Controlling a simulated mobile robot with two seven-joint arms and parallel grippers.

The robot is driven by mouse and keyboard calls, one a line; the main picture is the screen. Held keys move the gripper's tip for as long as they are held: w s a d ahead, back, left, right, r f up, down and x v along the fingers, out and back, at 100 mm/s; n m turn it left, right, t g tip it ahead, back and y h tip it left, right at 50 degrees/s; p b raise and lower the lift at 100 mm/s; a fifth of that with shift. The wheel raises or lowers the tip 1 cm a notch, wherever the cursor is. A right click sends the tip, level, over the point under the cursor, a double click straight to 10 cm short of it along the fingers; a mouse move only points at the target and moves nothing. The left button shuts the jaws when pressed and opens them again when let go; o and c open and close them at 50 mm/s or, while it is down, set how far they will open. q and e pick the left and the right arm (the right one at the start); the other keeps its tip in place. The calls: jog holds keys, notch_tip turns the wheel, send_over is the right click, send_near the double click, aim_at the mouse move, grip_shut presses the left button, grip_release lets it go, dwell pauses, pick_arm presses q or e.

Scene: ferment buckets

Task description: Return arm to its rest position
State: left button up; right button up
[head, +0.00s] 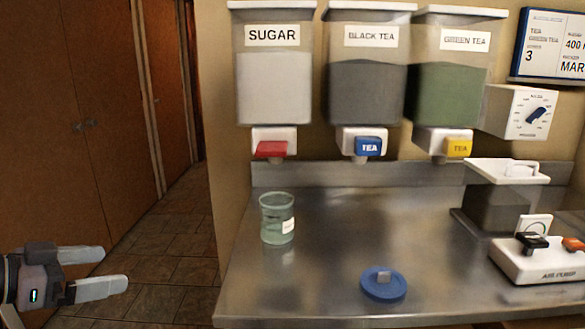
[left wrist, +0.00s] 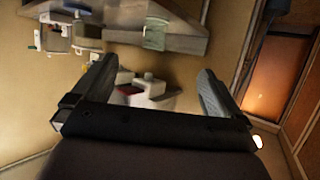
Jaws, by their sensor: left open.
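My left gripper (head: 115,270) is at the lower left of the head view, over the floor and left of the steel counter. Its two fingers are spread apart with nothing between them. In the left wrist view the gripper (left wrist: 155,85) also shows its fingers wide apart, with no object held. My right gripper is not in either view.
The steel counter (head: 330,270) holds a glass jar (head: 277,222), a blue lid (head: 383,285), a lidded container (head: 500,195) and a white device (head: 540,262). Sugar (head: 275,85), black tea (head: 365,90) and green tea (head: 450,95) dispensers hang above. Wooden doors (head: 60,150) stand left.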

pick_arm(q)
jog(key=s+d+f+n+y+p, duration=0.1)
jog(key=s+d+f+n+y, duration=0.15)
jog(key=f, duration=0.85)
jog(key=s+d+f+n+y+p, duration=0.1)
jog(key=s+f+n+y, duration=0.15)
jog(key=f, duration=0.85)
jog(key=s+d+f+y+p, duration=0.1)
jog(key=s+d+f, duration=0.7)
jog(key=s+d, duration=0.2)
jog(key=shift+s+f+p, duration=0.35)
jog(key=shift+s, duration=0.5)
